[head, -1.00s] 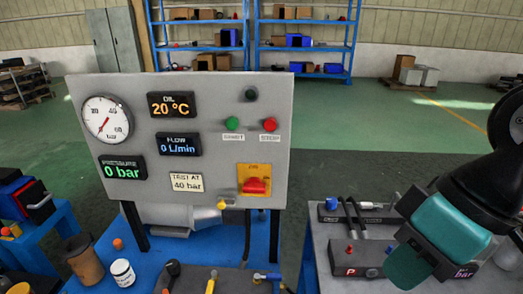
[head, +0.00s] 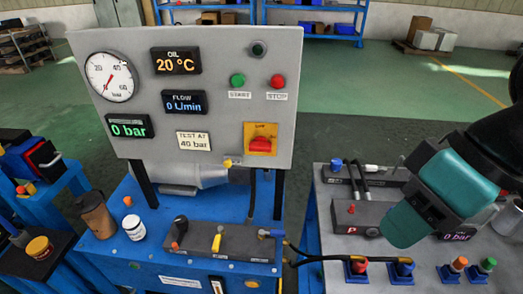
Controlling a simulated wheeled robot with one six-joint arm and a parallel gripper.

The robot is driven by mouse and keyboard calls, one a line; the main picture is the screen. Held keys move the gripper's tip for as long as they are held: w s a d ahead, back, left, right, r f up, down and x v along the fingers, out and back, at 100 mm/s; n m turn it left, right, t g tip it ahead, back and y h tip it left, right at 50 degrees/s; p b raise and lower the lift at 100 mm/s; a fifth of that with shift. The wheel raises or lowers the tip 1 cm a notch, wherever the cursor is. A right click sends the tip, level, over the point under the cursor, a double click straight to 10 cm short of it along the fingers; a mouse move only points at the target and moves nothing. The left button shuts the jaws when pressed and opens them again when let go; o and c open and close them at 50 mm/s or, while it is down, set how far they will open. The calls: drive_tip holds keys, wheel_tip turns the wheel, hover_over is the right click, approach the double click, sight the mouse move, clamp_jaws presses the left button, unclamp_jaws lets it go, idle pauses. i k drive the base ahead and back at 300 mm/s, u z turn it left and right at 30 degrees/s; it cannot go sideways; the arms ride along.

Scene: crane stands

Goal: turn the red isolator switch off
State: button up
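The red isolator switch (head: 263,144) sits on a yellow plate at the lower right of the grey panel (head: 225,95) in the head view. Its red handle lies roughly horizontal, and small lettering above it is too small to read surely. My gripper (head: 405,226) is at the right, with teal and black parts, over the right bench. It is well apart from the switch, to its right and nearer to me. Nothing is seen held, and its fingers are not clear enough to show a gap.
The panel carries a gauge (head: 109,76), displays, a green START button (head: 237,80) and a red STOP button (head: 277,82). A lever block (head: 220,241) stands on the blue bench below. A brown cup (head: 96,215) and white jar (head: 134,228) stand left. Hoses cross toward the right bench.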

sight(260, 144)
drive_tip(key=k, duration=0.5)
drive_tip(key=z, duration=3.1)
drive_tip(key=k, duration=1.45)
drive_tip(key=u, duration=2.65)
drive_tip(key=i, duration=0.35)
